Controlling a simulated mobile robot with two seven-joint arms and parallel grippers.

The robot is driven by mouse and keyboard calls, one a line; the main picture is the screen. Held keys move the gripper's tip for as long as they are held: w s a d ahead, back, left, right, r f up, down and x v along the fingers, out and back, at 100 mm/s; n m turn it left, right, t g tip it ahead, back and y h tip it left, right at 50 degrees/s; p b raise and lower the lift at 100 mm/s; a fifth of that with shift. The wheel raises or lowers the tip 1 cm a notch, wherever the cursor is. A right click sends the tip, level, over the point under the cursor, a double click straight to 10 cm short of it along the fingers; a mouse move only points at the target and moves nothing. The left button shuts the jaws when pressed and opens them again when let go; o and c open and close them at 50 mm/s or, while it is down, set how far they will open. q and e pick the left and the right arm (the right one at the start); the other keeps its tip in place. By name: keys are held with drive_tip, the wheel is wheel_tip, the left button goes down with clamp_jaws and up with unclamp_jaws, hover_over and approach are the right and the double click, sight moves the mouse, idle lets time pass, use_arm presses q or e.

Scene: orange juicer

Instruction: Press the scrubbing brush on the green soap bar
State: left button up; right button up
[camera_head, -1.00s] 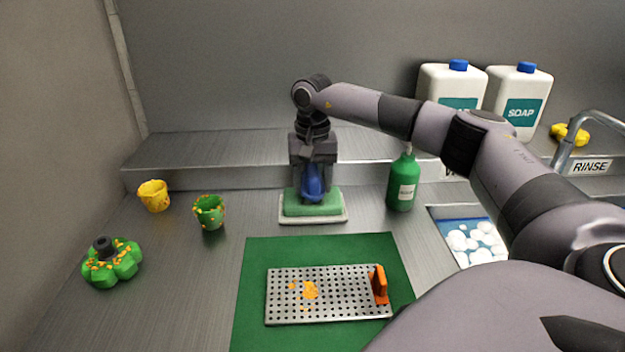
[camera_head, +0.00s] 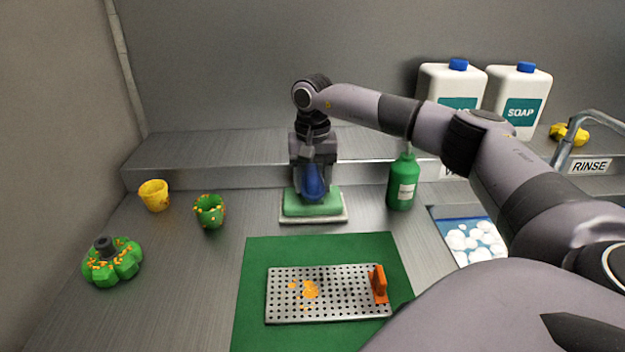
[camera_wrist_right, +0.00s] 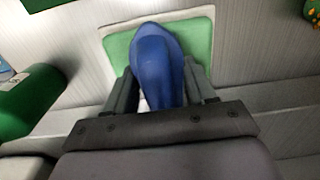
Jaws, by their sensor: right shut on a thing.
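The green soap bar (camera_head: 299,208) lies on a pale tray (camera_head: 314,221) at the back of the counter. My right gripper (camera_head: 313,180) points down over the bar, shut on the blue scrubbing brush (camera_head: 311,187). The brush appears to be on or just above the bar; its underside is hidden, so contact cannot be told. In the right wrist view the blue brush (camera_wrist_right: 157,65) sits between the two fingers (camera_wrist_right: 160,90), with the green bar (camera_wrist_right: 202,40) behind it. My left gripper is not in view.
A green bottle (camera_head: 403,182) stands just right of the soap. A perforated metal plate (camera_head: 340,308) with orange stains lies on a green mat (camera_head: 262,255) in front. Cups (camera_head: 153,196) and a green lobed piece (camera_head: 112,262) stand left. White soap jugs (camera_head: 520,98) are behind.

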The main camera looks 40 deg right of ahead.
sight(312, 169)
wheel_tip(312, 169, up, 3)
drive_tip(key=p, duration=0.2)
drive_tip(key=shift+f+p, duration=0.2)
drive_tip(key=shift+p, duration=0.1)
drive_tip(key=shift+r, duration=2.15)
drive_tip(key=shift+a, duration=0.1)
drive_tip(key=s+a+f+n, duration=0.2)
drive_tip(key=s+a, duration=0.1)
drive_tip(key=a, duration=0.4)
drive_tip(key=s+a+f+n, duration=0.2)
drive_tip(key=s+a+n, duration=0.1)
drive_tip(key=a, duration=0.5)
drive_tip(key=s+a+f+n, duration=0.2)
drive_tip(key=s+a+n, duration=0.1)
drive_tip(key=a, duration=0.4)
drive_tip(key=shift+s+a+f, duration=0.15)
drive_tip(key=shift+s+f, duration=0.05)
drive_tip(key=shift+s, duration=0.1)
